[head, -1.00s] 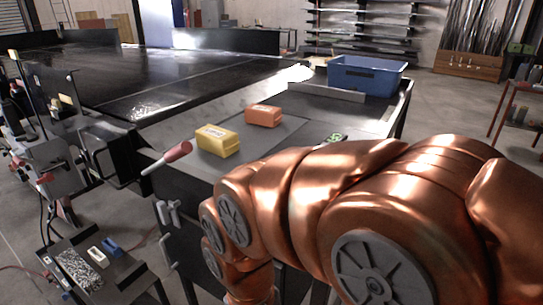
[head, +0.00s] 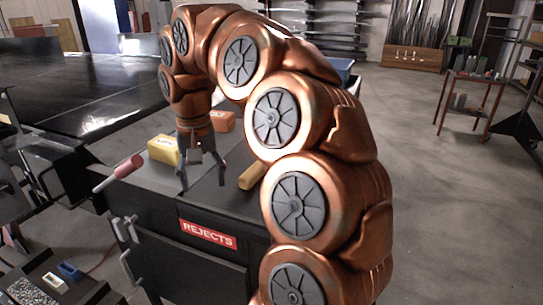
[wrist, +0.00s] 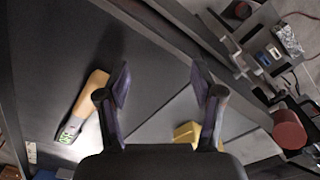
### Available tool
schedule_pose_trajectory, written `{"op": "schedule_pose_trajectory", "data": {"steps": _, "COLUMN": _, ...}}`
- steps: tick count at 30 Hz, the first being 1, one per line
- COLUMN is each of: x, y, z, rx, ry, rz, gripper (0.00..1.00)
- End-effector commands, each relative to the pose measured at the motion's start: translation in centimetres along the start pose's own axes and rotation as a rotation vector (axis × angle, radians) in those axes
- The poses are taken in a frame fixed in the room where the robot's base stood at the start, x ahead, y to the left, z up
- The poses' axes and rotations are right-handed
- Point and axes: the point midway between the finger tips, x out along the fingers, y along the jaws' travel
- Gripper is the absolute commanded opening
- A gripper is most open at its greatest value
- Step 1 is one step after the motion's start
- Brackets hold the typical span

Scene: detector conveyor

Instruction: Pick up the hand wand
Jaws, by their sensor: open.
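The hand wand (head: 252,176), a tan-yellow bar, lies on the dark table top in the head view, partly hidden behind my arm. The wrist view shows more of the wand (wrist: 92,92), with a green display at its lower-left end. My gripper (head: 203,178) points down over the table, to the left of the wand in the head view. In the wrist view my gripper (wrist: 160,82) is open, with nothing between its fingers. The wand lies to the left of the left finger, apart from it as far as I can tell.
A yellow box (head: 163,150) stands close left of my gripper, with an orange box (head: 224,121) behind it. A red-ended handle (head: 122,171) sticks out at the left. A red REJECTS sign (head: 207,233) marks the cabinet front. Open floor (head: 440,200) lies to the right.

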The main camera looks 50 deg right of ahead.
Motion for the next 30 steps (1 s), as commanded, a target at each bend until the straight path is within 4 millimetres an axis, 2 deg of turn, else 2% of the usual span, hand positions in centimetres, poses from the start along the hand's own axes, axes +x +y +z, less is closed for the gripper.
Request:
{"op": "schedule_pose_trajectory", "data": {"steps": 1, "x": -0.5, "y": 1.1, "z": -1.6, "rx": 0.063, "ry": 0.001, "rz": -0.002, "gripper": 0.67}}
{"op": "schedule_pose_trajectory", "data": {"steps": 6, "x": -1.6, "y": 5.5, "z": -5.9, "rx": 0.293, "ry": 0.001, "rz": -0.006, "gripper": 0.67}}
{"op": "schedule_pose_trajectory", "data": {"steps": 10, "x": -1.9, "y": 9.3, "z": -8.1, "rx": 0.466, "ry": -0.006, "rz": -0.005, "gripper": 0.67}}
{"op": "schedule_pose_trajectory", "data": {"steps": 15, "x": -1.9, "y": 13.1, "z": -9.5, "rx": 0.637, "ry": -0.019, "rz": 0.0, "gripper": 0.67}}
{"op": "schedule_pose_trajectory", "data": {"steps": 21, "x": -1.6, "y": 14.9, "z": -9.9, "rx": 0.718, "ry": -0.026, "rz": 0.005, "gripper": 0.67}}
{"op": "schedule_pose_trajectory", "data": {"steps": 30, "x": 0.2, "y": 14.9, "z": -9.8, "rx": 0.722, "ry": -0.029, "rz": 0.004, "gripper": 0.67}}
